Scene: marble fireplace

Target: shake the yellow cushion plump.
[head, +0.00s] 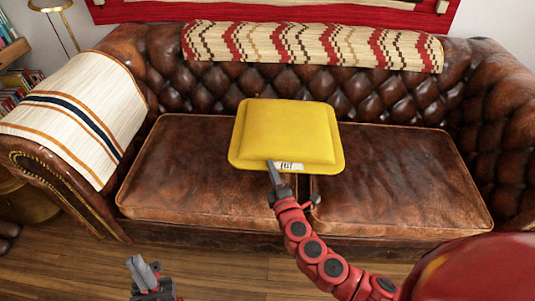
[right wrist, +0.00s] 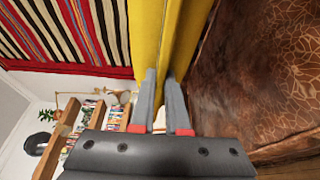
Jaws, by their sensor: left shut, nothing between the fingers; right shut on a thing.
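The yellow cushion (head: 287,131) is in the middle of the head view, over the seat of the brown leather sofa. A small white label shows at its front edge. My right gripper (head: 272,170) is shut on the cushion's front edge. In the right wrist view the yellow cushion (right wrist: 165,35) runs up from between the fingers of my right gripper (right wrist: 160,85). My left gripper (head: 140,268) is low at the left of the head view, shut and empty, apart from the cushion and in front of the sofa.
The sofa seat (head: 180,170) is clear on both sides of the cushion. A patterned throw (head: 310,45) hangs over the backrest, and a striped cloth (head: 75,115) covers the left armrest. Wooden floor (head: 70,265) lies in front. A lamp (head: 55,10) and bookshelf stand at the left.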

